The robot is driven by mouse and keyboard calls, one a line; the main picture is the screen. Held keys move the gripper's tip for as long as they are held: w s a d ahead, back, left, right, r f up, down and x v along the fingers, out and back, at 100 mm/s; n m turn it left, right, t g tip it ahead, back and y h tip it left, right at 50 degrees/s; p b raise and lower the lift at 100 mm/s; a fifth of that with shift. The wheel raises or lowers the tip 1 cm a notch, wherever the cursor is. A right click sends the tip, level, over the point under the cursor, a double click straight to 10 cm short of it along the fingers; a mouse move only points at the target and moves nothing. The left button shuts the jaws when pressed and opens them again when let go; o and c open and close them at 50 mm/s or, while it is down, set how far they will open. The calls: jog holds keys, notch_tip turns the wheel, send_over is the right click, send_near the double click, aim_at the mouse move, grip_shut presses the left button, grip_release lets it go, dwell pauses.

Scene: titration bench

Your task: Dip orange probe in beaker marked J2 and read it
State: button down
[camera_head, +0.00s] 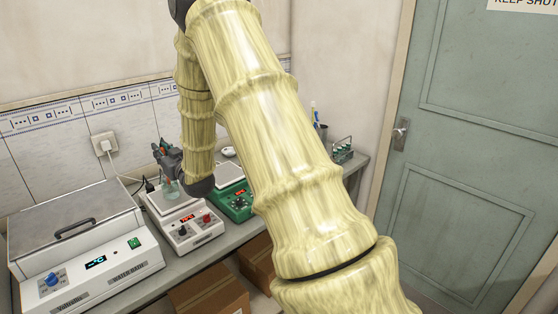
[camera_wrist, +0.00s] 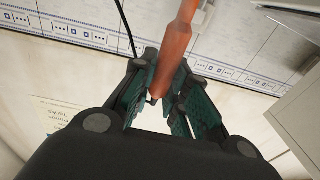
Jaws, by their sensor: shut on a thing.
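The orange probe (camera_wrist: 176,48) runs down between the green-padded fingers of my gripper (camera_wrist: 160,88) in the wrist view, and the gripper is shut on it. In the head view my gripper (camera_head: 170,157) is at the back of the bench, over the left white hotplate. A small glass beaker (camera_head: 171,188) stands on that hotplate, just below the gripper. I cannot read any mark on the beaker, so I cannot tell if it is J2. The probe's lower tip is hidden in the head view, and I cannot tell whether it is inside the beaker.
The white hotplate (camera_head: 190,236) has a lit red display. A green hotplate (camera_head: 238,205) stands to its right, partly behind my arm. A lidded bath (camera_head: 85,243) fills the left of the bench. A small rack (camera_head: 342,151) stands at the right end, near a door (camera_head: 470,150).

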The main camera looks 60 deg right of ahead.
dwell(0.4)
jog(key=shift+r+p, duration=2.2)
jog(key=shift+r, duration=2.6)
